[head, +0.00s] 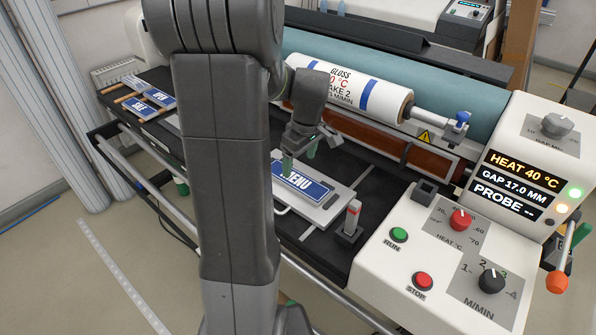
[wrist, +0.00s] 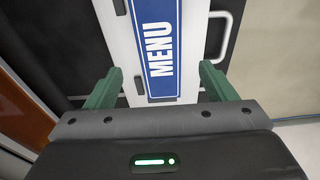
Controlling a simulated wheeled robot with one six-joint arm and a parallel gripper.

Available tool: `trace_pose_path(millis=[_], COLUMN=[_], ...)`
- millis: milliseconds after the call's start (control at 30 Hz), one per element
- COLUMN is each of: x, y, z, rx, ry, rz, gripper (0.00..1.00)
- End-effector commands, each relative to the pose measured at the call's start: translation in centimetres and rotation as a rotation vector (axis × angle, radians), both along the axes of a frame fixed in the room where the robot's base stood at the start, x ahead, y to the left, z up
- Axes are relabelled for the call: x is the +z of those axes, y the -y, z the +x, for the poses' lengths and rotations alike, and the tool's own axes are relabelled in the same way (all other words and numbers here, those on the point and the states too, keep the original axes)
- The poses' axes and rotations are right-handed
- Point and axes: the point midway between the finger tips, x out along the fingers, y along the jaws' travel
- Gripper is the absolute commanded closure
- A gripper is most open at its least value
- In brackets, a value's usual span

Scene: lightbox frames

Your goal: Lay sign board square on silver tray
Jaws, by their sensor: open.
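The sign board (head: 302,184), blue with a white border and the word MENU, lies on the silver tray (head: 340,200). In the wrist view the board (wrist: 157,50) runs along the tray (wrist: 199,40), its long edges looking about parallel to the tray's sides. My gripper (head: 300,160) is over the left part of the board. In the wrist view its green fingers (wrist: 158,82) are open, one on each side of the board and apart from it.
Several other signs, such as SALE (head: 139,107), lie at the left end of the dark table (head: 255,235). A large white roll (head: 345,88) stands behind the tray. A small post with a red mark (head: 351,217) is by the tray's right end. The control panel (head: 450,250) is at right.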

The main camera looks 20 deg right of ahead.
Motion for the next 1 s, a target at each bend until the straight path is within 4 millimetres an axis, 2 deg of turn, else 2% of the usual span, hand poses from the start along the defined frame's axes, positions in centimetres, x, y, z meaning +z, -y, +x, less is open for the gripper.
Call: trace_pose_path(millis=[100,333,1000], x=[2.6,5.4,5.8], y=[0.2,0.4,0.4], z=[-0.3,-0.7,-0.8], rx=[-0.001,-0.001,-0.001], ry=[0.004,0.001,-0.001], rz=[-0.001,0.000,0.000], gripper=[0.22,0.22,0.22])
